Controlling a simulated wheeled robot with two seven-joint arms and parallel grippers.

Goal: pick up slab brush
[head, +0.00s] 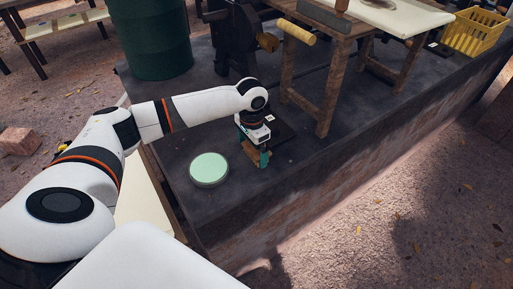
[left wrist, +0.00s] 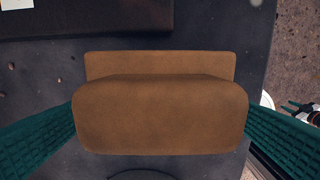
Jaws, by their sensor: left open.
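The slab brush (left wrist: 160,115) is a brown, block-shaped piece with rounded edges and a narrower raised back part. It fills the middle of the left wrist view. In the head view a small brown part of it (head: 250,152) shows at my left gripper, low over the dark stone top. My left gripper (head: 257,158) points down over the brush and is open. Its green fingers stand on either side of the brush in the left wrist view, and I cannot tell whether they touch it.
A pale green round disc (head: 209,169) lies left of the gripper on the dark stone platform (head: 225,220). A dark flat slab (head: 282,130) lies just behind. A wooden stand (head: 325,90) and a green barrel (head: 150,40) are farther back. The platform's edge drops off at the right.

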